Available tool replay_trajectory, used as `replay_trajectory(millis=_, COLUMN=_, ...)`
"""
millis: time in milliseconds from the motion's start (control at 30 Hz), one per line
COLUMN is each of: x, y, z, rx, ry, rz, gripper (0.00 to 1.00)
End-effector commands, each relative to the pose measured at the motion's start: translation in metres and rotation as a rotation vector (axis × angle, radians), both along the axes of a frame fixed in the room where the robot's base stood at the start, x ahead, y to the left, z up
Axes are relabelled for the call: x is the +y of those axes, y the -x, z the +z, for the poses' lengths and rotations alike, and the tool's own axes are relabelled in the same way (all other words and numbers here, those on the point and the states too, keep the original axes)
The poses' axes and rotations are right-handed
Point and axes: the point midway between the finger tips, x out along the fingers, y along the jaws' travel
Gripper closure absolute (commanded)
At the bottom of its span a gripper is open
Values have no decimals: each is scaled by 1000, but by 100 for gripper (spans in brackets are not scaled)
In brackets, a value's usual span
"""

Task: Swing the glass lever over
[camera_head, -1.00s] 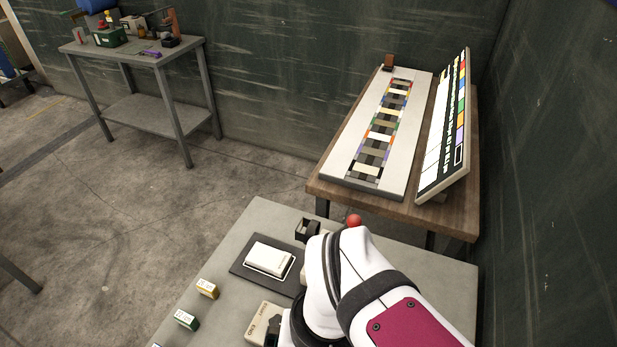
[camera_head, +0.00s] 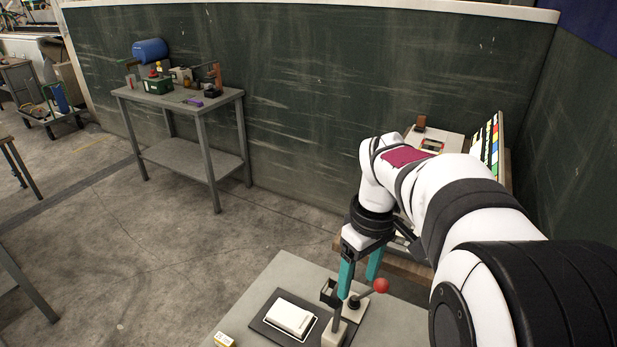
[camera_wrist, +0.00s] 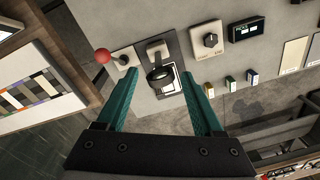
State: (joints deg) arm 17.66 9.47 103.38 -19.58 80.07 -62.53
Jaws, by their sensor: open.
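In the wrist view, my gripper (camera_wrist: 159,84) is open, with a teal finger on each side of a dark ring-shaped head (camera_wrist: 160,76). This head stands out from a pale base (camera_wrist: 156,49) and may be the glass lever. I cannot tell whether a finger touches it. In the head view, my gripper (camera_head: 359,284) points down over the panel, near a grey post (camera_head: 339,313) on a pale base. A separate lever with a red ball (camera_head: 380,286) is close by; the ball also shows left of the fingers in the wrist view (camera_wrist: 103,56).
A white pad (camera_head: 292,317) lies on a dark plate. A cluttered side table (camera_head: 190,155) stands farther off.

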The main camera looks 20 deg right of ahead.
Motion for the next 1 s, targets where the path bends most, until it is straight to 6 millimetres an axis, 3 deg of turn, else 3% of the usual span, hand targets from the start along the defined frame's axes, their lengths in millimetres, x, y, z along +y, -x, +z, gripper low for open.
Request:
replay_trajectory(millis=33, x=-29, y=-23, z=-11, rx=2, ry=13, rz=99, gripper=31)
replay_trajectory(millis=100, x=-63, y=-46, z=-24, rx=-2, ry=33, rz=248, gripper=31)
replay_trajectory(millis=233, x=-97, y=-64, z=-40, rx=-2, ry=50, rz=396, gripper=31)
replay_trajectory(millis=433, x=-100, y=-67, z=-54, rx=-1, ry=52, rz=424, gripper=31)
replay_trajectory(millis=1000, x=-99, y=-66, z=-122, rx=-2, ry=51, rz=422, gripper=31)
